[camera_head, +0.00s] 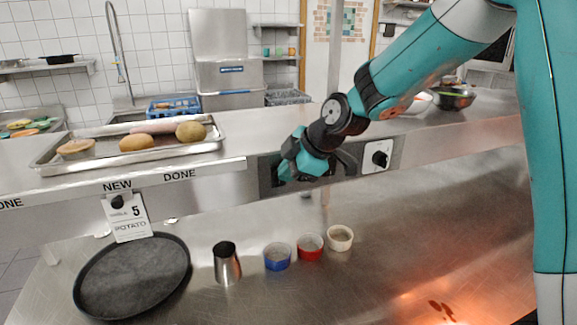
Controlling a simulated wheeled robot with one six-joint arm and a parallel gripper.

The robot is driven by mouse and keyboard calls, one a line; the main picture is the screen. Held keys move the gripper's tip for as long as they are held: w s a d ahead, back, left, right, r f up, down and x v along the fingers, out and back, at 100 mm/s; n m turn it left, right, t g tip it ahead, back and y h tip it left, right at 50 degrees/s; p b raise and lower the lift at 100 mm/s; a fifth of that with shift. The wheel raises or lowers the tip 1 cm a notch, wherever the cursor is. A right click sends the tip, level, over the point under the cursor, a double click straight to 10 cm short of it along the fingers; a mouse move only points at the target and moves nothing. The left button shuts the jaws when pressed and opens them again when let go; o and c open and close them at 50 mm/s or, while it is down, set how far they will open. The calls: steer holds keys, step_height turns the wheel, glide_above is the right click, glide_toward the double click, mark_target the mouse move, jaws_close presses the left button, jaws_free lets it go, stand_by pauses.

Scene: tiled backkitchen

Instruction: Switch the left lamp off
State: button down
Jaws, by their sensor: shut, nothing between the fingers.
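A switch plate with a black knob (380,158) is set in the front edge of the steel shelf, right of my gripper. My gripper (288,174) is shut and empty at that same shelf edge, left of the knob. Dark parts beside and behind it could be another switch plate, but my wrist covers most of this, and I cannot tell whether the fingers touch anything. No lamp itself is in view. An orange glow (440,300) lies on the lower steel counter at the bottom right.
A tray (45,163) with potatoes stands on the shelf at left. Below are a black round pan (133,277), a steel cup (227,264) and blue (277,258), red (310,247) and white (340,239) small bowls. A potato ticket (127,217) hangs from the shelf. The lower counter's right side is clear.

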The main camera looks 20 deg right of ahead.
steer(key=shift+w+r+b, duration=0.15)
steer(key=shift+w+b, duration=0.15)
steer(key=shift+b, duration=0.15)
steer(key=shift+r+p, duration=0.4)
steer(key=shift+r, duration=0.4)
